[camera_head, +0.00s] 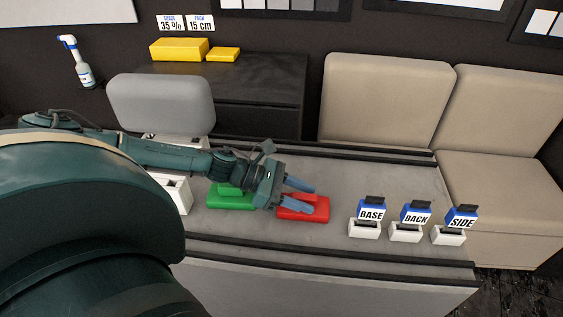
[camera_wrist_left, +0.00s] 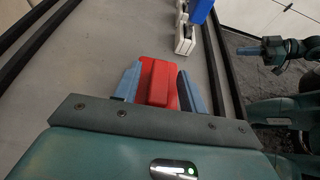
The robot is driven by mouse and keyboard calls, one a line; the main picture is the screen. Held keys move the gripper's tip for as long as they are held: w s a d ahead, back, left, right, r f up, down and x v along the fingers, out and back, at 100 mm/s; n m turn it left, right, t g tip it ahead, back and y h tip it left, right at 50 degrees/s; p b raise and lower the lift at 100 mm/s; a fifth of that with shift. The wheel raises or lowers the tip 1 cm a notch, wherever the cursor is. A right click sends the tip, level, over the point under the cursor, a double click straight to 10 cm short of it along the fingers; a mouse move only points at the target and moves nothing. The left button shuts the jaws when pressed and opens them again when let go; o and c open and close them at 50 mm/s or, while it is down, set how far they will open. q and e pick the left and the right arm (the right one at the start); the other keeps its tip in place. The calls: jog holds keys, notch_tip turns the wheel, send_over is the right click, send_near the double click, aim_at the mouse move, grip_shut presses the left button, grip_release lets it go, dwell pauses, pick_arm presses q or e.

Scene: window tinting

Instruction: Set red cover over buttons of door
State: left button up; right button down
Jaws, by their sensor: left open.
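The red cover (camera_head: 318,213) lies on the grey surface, a flat block with a raised middle part. My left gripper (camera_head: 302,196) is open just above it, with its blue fingers on either side of the raised part. In the left wrist view the red cover (camera_wrist_left: 159,82) sits between the two fingers of the left gripper (camera_wrist_left: 160,88), and contact is unclear. My right gripper (camera_wrist_left: 262,51) shows small at the right of the wrist view; its opening cannot be made out. I cannot identify the door or its buttons.
A green block (camera_head: 230,199) lies left of the red cover, partly under my arm. White holders with blue tools labelled BASE (camera_head: 370,213), BACK (camera_head: 415,215) and SIDE (camera_head: 460,217) stand to the right. Black rails (camera_head: 330,267) run along the surface. Bare surface lies in front.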

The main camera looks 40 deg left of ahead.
aim_at(293, 194)
pick_arm(q)
jog(key=v, duration=0.1)
jog(key=b+v, duration=0.1)
jog(key=v, duration=0.3)
jog(key=shift+s+a+f+b, duration=0.15)
jog(key=shift+a+f+b, duration=0.05)
jog(key=shift+a+b, duration=0.15)
jog(key=v, duration=0.6)
jog(key=shift+r+b, duration=0.3)
jog(key=shift+r, duration=0.05)
pick_arm(e)
jog(key=shift+s+a+f, duration=0.1)
jog(key=shift+a+f, duration=0.25)
jog(key=shift+f, duration=0.2)
pick_arm(q)
jog(key=shift+d, duration=0.15)
